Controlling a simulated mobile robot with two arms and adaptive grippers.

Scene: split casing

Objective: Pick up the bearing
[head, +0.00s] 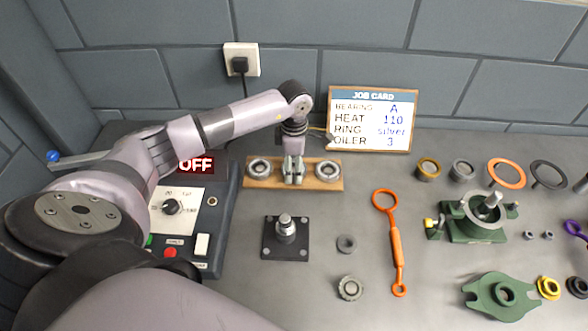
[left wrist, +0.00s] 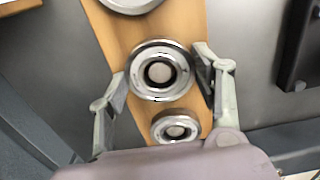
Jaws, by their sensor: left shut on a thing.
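A wooden board (head: 310,184) bears a row of silver ring bearings. In the head view, one bearing (head: 259,167) is at its left end and another (head: 327,170) at its right. My left gripper (head: 294,172) points down over the middle of the board, between these two, and hides what it holds there. In the left wrist view, the middle bearing (left wrist: 161,92) is between the fingers of my left gripper (left wrist: 161,68), which is shut on it. A smaller-looking bearing (left wrist: 175,128) lies beside it. Whether the held bearing is clear of the board, I cannot tell. My right gripper is not in view.
A job card (head: 371,120) reading bearing A leans at the back wall. A control box (head: 180,235) reading OFF stands left. A black base with a post (head: 285,230), an orange tool (head: 396,245) and a green casing (head: 478,226) are in front and right.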

